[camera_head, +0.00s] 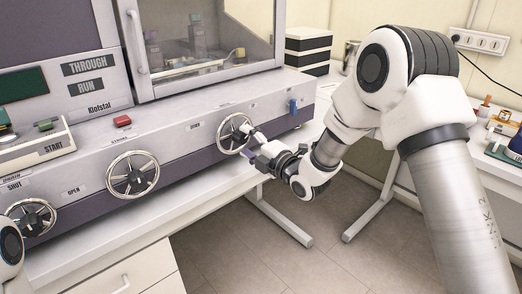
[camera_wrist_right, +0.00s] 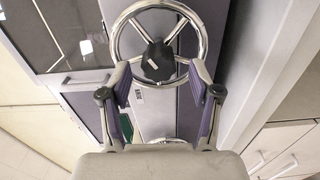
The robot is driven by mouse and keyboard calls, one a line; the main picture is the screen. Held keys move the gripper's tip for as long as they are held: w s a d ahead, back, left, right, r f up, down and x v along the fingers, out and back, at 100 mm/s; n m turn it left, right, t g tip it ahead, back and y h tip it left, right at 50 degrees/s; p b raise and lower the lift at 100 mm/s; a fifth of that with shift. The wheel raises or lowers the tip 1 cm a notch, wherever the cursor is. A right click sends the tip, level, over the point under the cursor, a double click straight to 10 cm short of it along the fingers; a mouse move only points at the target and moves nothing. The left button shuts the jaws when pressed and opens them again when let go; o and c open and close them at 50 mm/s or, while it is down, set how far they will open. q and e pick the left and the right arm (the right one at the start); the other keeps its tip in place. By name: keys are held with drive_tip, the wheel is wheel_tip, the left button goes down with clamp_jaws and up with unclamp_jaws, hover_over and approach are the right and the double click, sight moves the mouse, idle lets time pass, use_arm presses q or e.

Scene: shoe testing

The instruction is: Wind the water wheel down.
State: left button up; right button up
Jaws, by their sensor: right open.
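A chromed spoked handwheel (camera_head: 231,134) sits at the right of the machine's sloping front, near a small label that seems to read DOWN. I take it for the water wheel, though no label naming it is legible. My right gripper (camera_head: 251,142) is at this wheel's right side. In the right wrist view the wheel (camera_wrist_right: 158,60) shows its dark hub ahead, and my right gripper (camera_wrist_right: 159,82) is open, its two purple-lined fingers either side of the near rim. Whether they touch it I cannot tell. My left gripper is out of view; part of my left arm shows at the left edge.
A middle handwheel (camera_head: 133,175) and a left handwheel (camera_head: 30,218) are on the same front, with a red button (camera_head: 122,121) and a blue switch (camera_head: 293,107). A glass-windowed cabinet (camera_head: 205,40) stands above. Open floor (camera_head: 240,255) lies below right.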

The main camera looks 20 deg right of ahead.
drive_tip(key=v, duration=0.9)
drive_tip(key=shift+s, duration=0.3)
